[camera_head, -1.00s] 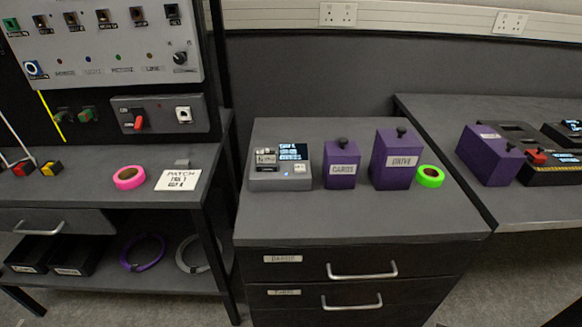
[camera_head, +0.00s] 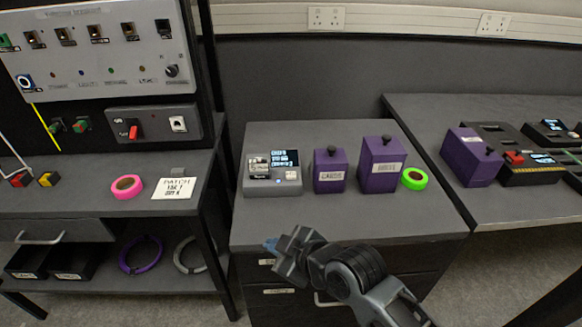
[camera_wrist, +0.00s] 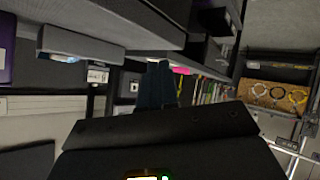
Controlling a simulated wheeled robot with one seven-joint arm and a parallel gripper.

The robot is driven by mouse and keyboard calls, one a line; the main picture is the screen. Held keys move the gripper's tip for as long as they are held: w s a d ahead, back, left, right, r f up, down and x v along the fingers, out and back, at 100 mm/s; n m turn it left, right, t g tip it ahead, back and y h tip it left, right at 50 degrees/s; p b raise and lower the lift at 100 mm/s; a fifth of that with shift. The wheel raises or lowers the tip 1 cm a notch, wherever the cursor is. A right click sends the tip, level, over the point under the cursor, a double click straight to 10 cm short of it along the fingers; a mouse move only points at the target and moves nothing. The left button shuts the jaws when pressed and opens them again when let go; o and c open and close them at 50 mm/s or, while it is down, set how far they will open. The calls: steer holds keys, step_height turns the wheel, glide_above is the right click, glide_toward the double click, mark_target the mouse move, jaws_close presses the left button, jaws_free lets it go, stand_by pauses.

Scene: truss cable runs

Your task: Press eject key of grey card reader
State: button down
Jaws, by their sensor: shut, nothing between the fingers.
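The grey card reader (camera_head: 272,187) stands at the left of the middle cabinet's top. It has a lit dark screen (camera_head: 286,158), a pale key (camera_head: 292,174) at its front right and a small blue light. I cannot read the key's label. My gripper (camera_head: 271,245) is shut and empty, in front of the cabinet top's front edge in the picture, below the reader and apart from it. In the wrist view, the dark shut fingers (camera_wrist: 157,87) point away from the camera. A grey block there (camera_wrist: 80,42), seen upside down, appears to be the reader.
A purple CARDS box (camera_head: 330,173) stands just right of the reader. A larger purple box (camera_head: 381,165) and green tape (camera_head: 415,179) stand further right. The cabinet top (camera_head: 330,217) is clear in front of them. A left bench holds pink tape (camera_head: 126,187) and a card.

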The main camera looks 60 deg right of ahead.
steer(key=w+d+r+n+g+p, duration=0.1)
steer(key=w+d+r, duration=0.2)
steer(key=d, duration=0.2)
steer(key=w+d+r+n+p, duration=0.1)
steer(key=w+d+r, duration=0.2)
steer(key=d, duration=0.3)
step_height(320, 180, up, 7)
steer(key=n+g+p, duration=0.1)
steer(key=n+p, duration=0.1)
glide_above(293, 176)
steer(key=shift+y, duration=0.3)
steer(key=shift+f, duration=0.2)
step_height(293, 176, down, 6)
steer(key=b, duration=0.6)
steer(key=shift+f, duration=0.2)
steer(key=shift+f+b, duration=0.8)
steer(key=shift+f, duration=0.3)
steer(key=shift+f, duration=0.15)
steer(key=shift+f, duration=0.25)
